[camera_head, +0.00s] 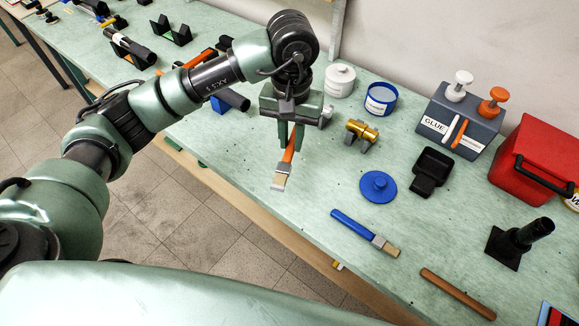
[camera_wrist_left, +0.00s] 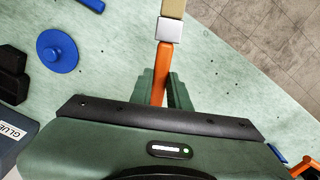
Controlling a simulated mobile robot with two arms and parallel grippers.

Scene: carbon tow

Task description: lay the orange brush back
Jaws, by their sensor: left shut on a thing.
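The orange brush (camera_head: 285,168) has an orange handle, a metal ferrule and pale bristles. My left gripper (camera_head: 290,145) is shut on its handle, and the bristle end points down toward the front edge of the table. In the left wrist view the brush (camera_wrist_left: 167,62) stands out between the fingers of the gripper (camera_wrist_left: 165,88), ferrule and bristles at the top. Whether the bristles touch the table top (camera_head: 325,205) I cannot tell. My right gripper is not in view.
A blue brush (camera_head: 358,228), a blue lid (camera_head: 378,186), a black tray (camera_head: 431,170) and a brass piece on a dark stand (camera_head: 362,131) lie to the right. A glue holder (camera_head: 458,120) and red box (camera_head: 536,165) stand behind. Table between gripper and blue brush is clear.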

